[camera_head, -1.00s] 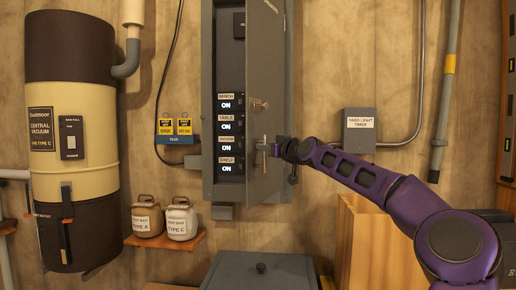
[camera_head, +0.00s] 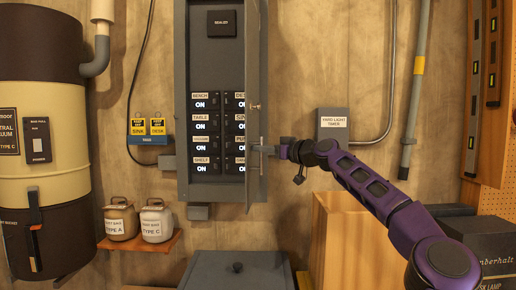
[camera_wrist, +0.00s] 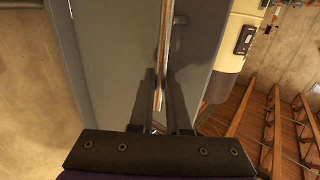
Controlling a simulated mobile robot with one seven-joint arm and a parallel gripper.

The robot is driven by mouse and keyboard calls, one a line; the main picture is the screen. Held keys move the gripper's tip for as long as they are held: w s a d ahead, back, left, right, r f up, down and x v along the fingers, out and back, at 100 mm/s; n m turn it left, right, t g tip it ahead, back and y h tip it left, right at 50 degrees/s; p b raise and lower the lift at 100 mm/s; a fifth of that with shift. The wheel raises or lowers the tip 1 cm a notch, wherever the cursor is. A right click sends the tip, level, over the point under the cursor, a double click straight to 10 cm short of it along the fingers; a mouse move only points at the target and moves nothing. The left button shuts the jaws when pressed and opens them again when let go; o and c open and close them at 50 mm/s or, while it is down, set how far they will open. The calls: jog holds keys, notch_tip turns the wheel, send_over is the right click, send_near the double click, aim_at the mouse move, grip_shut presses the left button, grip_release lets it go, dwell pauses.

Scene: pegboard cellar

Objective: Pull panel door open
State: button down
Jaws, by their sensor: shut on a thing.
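The panel door (camera_head: 256,100) is a grey metal leaf, hinged on the right of the grey electrical panel (camera_head: 182,100). It stands swung out nearly edge-on to my head camera, and the panel's inside shows. Two columns of labelled switches (camera_head: 201,120) are visible inside, those at left reading ON. My gripper (camera_head: 263,149) is at the door's handle (camera_head: 262,158), on the right of the door edge, and is shut on it. In the wrist view my gripper (camera_wrist: 160,112) has its two dark fingers either side of the handle bar (camera_wrist: 162,60).
A grey timer box (camera_head: 333,125) is on the wall right of my gripper. A grey lidded chest (camera_head: 238,268) sits below the panel. Jugs (camera_head: 121,222) stand on a small shelf at left.

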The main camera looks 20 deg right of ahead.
jog(key=shift+d+r, duration=0.1)
jog(key=shift+r, duration=0.35)
jog(key=c, duration=1.3)
grip_release()
jog(key=o, duration=0.4)
jog(key=shift+w+f, duration=0.1)
jog(key=shift+f, duration=0.1)
jog(key=b+v, duration=0.3)
jog(key=v, duration=1.4)
jog(key=shift+f, duration=0.1)
